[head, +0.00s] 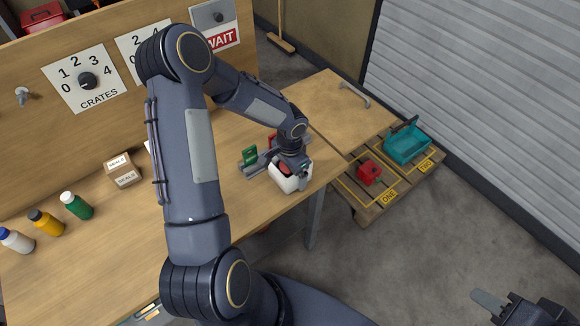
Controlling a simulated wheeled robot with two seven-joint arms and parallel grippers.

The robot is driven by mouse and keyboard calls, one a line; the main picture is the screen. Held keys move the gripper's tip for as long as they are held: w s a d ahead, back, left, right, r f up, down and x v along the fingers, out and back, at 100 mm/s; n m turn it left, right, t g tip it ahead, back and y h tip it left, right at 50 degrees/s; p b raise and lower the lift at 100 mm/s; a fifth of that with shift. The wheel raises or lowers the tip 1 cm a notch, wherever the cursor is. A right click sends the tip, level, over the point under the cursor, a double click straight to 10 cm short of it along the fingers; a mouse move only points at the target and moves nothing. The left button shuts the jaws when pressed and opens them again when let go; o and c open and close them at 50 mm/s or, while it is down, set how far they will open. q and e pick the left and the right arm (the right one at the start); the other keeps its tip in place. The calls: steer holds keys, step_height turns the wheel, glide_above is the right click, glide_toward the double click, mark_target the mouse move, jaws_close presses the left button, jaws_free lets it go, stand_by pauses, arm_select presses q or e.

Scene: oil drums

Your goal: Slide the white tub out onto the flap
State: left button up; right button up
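The white tub (287,184) stands on the bench (120,258) near its front right corner. My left gripper (293,165) is right at the tub's top, and its wrist hides the fingers. I cannot tell whether they grip it. Something red shows at the tub's top. The flap (325,97), a wooden leaf with a grey handle (354,95), adjoins the bench's right end. The tub is on the bench side of the seam. My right gripper (492,312) is at the bottom right, partly cut off. One finger shows, set to one side of the hand; it looks open and empty.
A green block (249,156) and a grey fixture (262,160) stand left of the tub. A pallet (385,192) below the flap bears a red can (369,172) and a teal crate (407,145). Bottles (76,205) and seal boxes (122,172) stand left. The flap's top is clear.

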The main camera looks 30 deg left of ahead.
mark_target(318, 155)
arm_select(q)
steer(key=c, duration=0.7)
steer(key=shift+o, duration=0.2)
steer(key=shift+w+d+b, duration=0.1)
steer(key=shift+w+d, duration=0.2)
steer(key=shift+w, duration=0.65)
steer(key=shift+w+d+b, duration=0.1)
steer(key=shift+w+d, duration=0.25)
steer(key=shift+w, duration=0.65)
steer(key=shift+w+d+b, duration=0.1)
steer(key=shift+w+d, duration=0.2)
steer(key=shift+w, duration=0.65)
steer(key=shift+w+d, duration=0.2)
steer(key=shift+w, duration=0.35)
steer(key=shift+w+d, duration=0.15)
steer(key=shift+w, duration=0.4)
steer(key=shift+w+d+r+b, duration=0.1)
steer(key=shift+w+d+b, duration=0.2)
steer(key=shift+w, duration=0.6)
steer(key=shift+w+d+r+b, duration=0.1)
steer(key=shift+w+d+b, duration=0.15)
steer(key=shift+w, duration=0.65)
